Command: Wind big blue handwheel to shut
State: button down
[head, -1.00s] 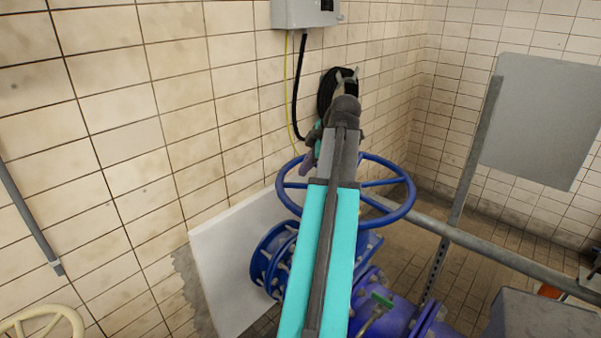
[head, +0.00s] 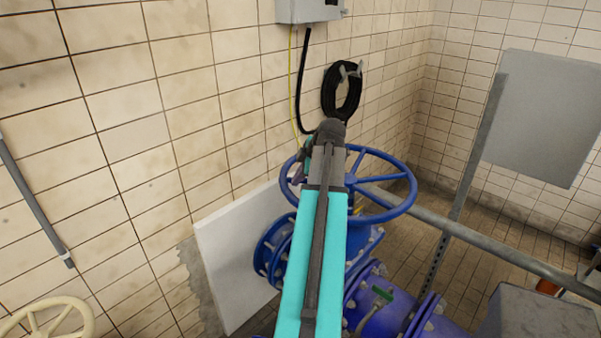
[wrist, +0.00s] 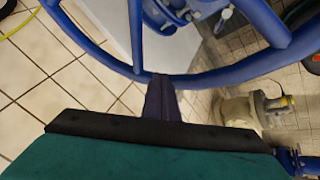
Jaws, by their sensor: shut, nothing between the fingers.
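The big blue handwheel (head: 409,190) lies roughly level above blue pipework in the head view. My arm crosses in front of its left part and hides the hub. In the wrist view the blue rim (wrist: 225,75) curves across the upper part, with spokes running up from it. My gripper (wrist: 160,88) shows there as dark fingers closed together, with the tips at the near edge of the rim. The fingers are shut with nothing between them. I cannot tell whether they touch the rim. In the head view my arm mostly hides the gripper.
A tiled wall with a black hose coil (head: 342,94) stands close on the left. A cream handwheel (head: 85,318) is at lower left.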

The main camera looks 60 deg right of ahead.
jog(key=shift+w+d+f+p, duration=0.3)
jog(key=shift+w+d, duration=0.1)
jog(key=shift+d, duration=0.15)
jog(key=shift+w+d+f+p, duration=0.25)
jog(key=shift+w+d+p, duration=0.1)
jog(key=shift+d, duration=0.15)
jog(key=shift+w+d+f+p, duration=0.3)
jog(key=shift+w+d, duration=0.1)
jog(key=shift+d, duration=0.15)
jog(key=shift+d, duration=0.1)
jog(key=shift+w+d+m+b, duration=0.3)
jog(key=shift+w, duration=0.05)
jog(key=shift+w+d, duration=0.1)
jog(key=shift+d, duration=0.1)
